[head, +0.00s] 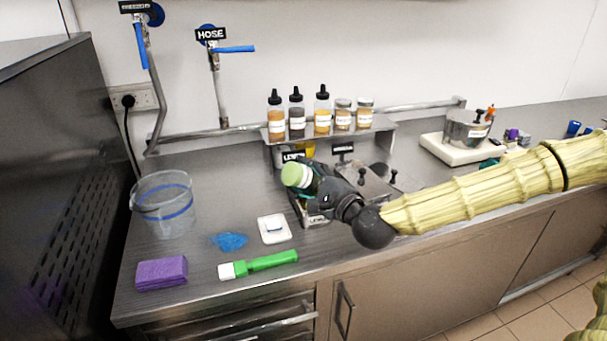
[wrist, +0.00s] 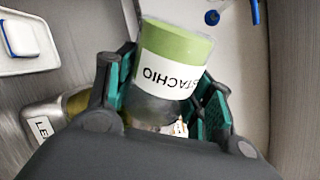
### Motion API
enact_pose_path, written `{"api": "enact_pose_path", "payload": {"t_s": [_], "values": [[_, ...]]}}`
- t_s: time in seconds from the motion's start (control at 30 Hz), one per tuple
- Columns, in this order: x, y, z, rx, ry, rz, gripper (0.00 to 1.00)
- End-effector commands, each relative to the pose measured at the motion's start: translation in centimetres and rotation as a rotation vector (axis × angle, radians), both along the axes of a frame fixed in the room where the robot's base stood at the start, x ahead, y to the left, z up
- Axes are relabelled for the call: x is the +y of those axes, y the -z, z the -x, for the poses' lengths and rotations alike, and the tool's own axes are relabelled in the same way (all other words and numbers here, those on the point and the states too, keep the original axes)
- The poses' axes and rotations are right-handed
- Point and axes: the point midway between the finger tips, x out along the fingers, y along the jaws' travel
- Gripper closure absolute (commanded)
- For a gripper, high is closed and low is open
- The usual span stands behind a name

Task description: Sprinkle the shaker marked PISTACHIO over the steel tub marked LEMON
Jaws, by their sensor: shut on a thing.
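My gripper (head: 316,182) is shut on the pistachio shaker (head: 295,175), which has a pale green end. In the wrist view the shaker (wrist: 172,75) sits between the green finger pads, and its label reads upside down there, with "STACHIO" visible. In the head view the shaker is tilted, its green end up and to the left, above the steel tub marked LEMON (head: 317,219). That tub also shows in the wrist view (wrist: 40,118), partly under the gripper. The tub's inside is mostly hidden by my gripper and the shaker.
A lidded steel tub (head: 368,180) stands right of the gripper. A shelf (head: 390,126) behind holds several bottles and jars. A white dish (head: 274,229), green brush (head: 259,264), blue cloth (head: 229,241), purple sponge (head: 161,273) and clear bucket (head: 164,205) lie left.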

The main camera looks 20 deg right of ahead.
Motion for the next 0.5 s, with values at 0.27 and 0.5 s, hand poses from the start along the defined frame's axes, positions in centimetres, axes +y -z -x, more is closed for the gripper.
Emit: {"api": "enact_pose_path", "payload": {"t_s": [0.27, 0.5], "values": [[0.0, -1.6, 0.0, 0.0, 0.001, -0.001, 0.73], [0.0, -0.3, 0.0, 0.001, 0.001, -0.001, 0.73]]}}
